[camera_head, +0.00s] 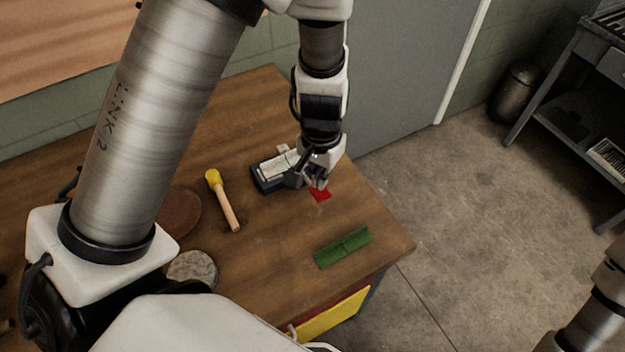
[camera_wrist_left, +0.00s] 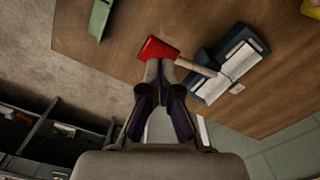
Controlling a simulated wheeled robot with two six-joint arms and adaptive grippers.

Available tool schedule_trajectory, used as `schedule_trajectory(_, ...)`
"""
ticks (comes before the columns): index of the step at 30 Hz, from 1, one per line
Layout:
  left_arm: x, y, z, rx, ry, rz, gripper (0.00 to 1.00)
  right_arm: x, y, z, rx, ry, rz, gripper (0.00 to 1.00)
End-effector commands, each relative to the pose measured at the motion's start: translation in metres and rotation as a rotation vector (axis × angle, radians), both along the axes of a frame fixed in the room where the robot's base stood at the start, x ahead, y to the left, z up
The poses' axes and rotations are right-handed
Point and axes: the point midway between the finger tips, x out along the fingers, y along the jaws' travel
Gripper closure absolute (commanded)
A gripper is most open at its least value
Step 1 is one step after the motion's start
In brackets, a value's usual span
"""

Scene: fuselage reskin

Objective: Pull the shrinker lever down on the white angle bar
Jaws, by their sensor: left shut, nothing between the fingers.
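A dark blue-grey device (camera_head: 257,178), which I take to be the shrinker, lies on the wooden table with a pale white bar (camera_head: 275,166) across its top. Both show in the left wrist view, the device (camera_wrist_left: 206,56) and the bar (camera_wrist_left: 228,70). A red piece (camera_head: 320,195) is beside the device; in the left wrist view the red piece (camera_wrist_left: 157,49) has a pale rod (camera_wrist_left: 197,68) running towards the device. I cannot tell if this is the lever. My left gripper (camera_head: 318,183) is shut and empty above the red piece, partly hiding it. My right gripper is out of view.
A yellow-headed mallet (camera_head: 228,209), a brown disc (camera_head: 180,212) and a grey disc (camera_head: 192,267) lie left on the table. A green angled piece (camera_head: 342,247) lies near the right edge. A metal shelf (camera_head: 585,85) stands across the floor.

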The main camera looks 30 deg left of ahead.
Motion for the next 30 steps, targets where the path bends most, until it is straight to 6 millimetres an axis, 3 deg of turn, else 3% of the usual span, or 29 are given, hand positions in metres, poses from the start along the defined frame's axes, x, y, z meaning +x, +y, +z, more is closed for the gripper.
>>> schedule_trajectory(30,0.0,0.0,-0.052,0.0,0.0,0.001,1.0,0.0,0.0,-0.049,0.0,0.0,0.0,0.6)
